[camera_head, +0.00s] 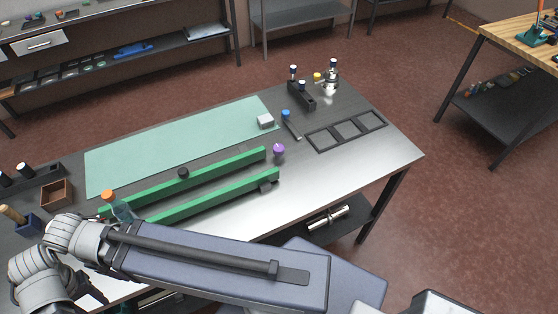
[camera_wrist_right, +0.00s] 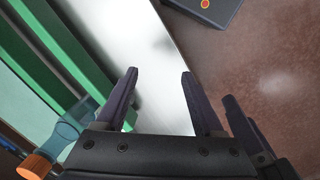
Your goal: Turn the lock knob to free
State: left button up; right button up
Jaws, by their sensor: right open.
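Two long green rails lie across the table in the head view, a back one (camera_head: 220,171) and a front one (camera_head: 225,191). A black round knob (camera_head: 183,173) stands on the back rail, and a small black block (camera_head: 265,186) sits near the front rail's right end. A purple knob-like piece (camera_head: 278,151) stands by the back rail's right end. I cannot tell which piece is the lock knob or its setting. My right gripper (camera_wrist_right: 157,95) is open and empty near the table's front edge. Green rails (camera_wrist_right: 75,45) show left of its fingers. My left gripper is not clearly seen.
A bottle with an orange cap (camera_head: 108,195) stands by the rails' left end; it also shows in the right wrist view (camera_wrist_right: 68,135). A green mat (camera_head: 180,140) lies behind them. The front right tabletop is clear.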

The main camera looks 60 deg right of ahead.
aim_at(278, 149)
jog(key=z, duration=0.45)
jog(key=i+l+z, duration=0.1)
jog(key=z, duration=0.3)
jog(key=l+z, duration=0.1)
jog(key=z, duration=0.75)
jog(key=i+z, duration=0.1)
jog(key=z, duration=0.35)
